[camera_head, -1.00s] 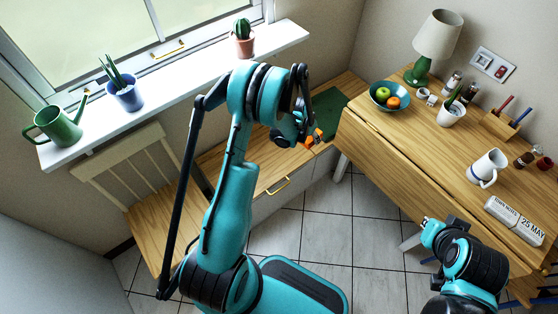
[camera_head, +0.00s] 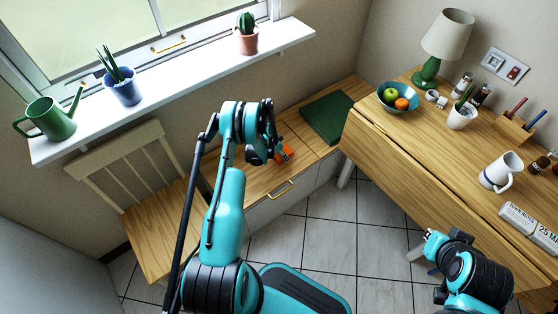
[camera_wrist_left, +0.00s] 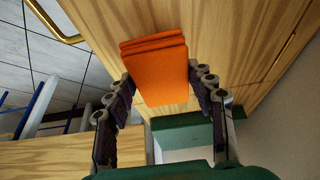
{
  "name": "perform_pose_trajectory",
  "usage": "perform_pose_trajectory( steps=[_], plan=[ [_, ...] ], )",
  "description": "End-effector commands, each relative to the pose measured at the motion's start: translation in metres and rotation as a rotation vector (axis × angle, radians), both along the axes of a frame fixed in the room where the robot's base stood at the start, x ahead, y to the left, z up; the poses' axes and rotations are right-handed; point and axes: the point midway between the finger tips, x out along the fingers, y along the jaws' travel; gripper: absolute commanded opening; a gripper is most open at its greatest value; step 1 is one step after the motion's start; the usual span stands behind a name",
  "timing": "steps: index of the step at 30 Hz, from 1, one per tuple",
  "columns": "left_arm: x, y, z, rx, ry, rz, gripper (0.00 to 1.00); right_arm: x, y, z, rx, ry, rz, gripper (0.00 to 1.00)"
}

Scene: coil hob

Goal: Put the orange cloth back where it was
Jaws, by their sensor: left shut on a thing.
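The orange cloth (camera_head: 285,153) is a small folded pad, seen partly behind my left gripper in the head view. In the left wrist view the cloth (camera_wrist_left: 156,70) shows its stacked folds between the two fingers. My left gripper (camera_head: 277,155) is shut on it, over the wooden top of the low bench (camera_head: 296,128). I cannot tell whether the cloth touches the wood. My right gripper (camera_head: 429,238) hangs beside the table at the lower right, and its fingers are too small to read.
A green flat block (camera_head: 328,118) lies on the bench right of the cloth. The wooden table (camera_head: 415,165) stands to the right with a fruit bowl (camera_head: 391,99), lamp (camera_head: 446,38) and mug (camera_head: 498,174). A chair (camera_head: 150,215) stands left of the bench. Bare wood surrounds the cloth.

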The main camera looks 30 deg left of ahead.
Motion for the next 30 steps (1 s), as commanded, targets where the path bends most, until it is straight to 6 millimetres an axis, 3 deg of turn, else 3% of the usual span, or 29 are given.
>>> perform_pose_trajectory(
  steps=[7,14,25,26,27,28,30],
  plan=[
    [-0.001,0.012,-0.014,0.0,0.0,-0.001,0.27,0.0,0.0,-0.008,0.0,0.0,0.0,0.0],
    [-0.001,0.012,-0.048,0.0,0.0,-0.001,0.27,0.0,0.0,-0.026,0.0,0.0,0.0,0.0],
    [-0.001,0.012,-0.049,0.0,0.0,0.0,0.27,0.0,0.0,-0.023,0.0,0.0,0.0,0.0],
    [-0.001,0.012,-0.049,0.0,0.0,0.0,0.57,0.0,0.0,-0.023,0.0,0.0,0.0,0.0],
    [-0.001,0.012,-0.049,0.0,0.0,0.0,0.67,0.0,0.0,-0.023,0.0,0.0,0.0,0.0],
    [-0.001,0.012,-0.049,0.0,0.0,0.0,0.75,0.0,0.0,-0.023,0.0,0.0,0.0,0.0],
    [-0.001,0.012,-0.049,0.0,0.0,0.0,0.75,0.0,0.0,-0.023,0.0,0.0,0.0,0.0]
  ],
)
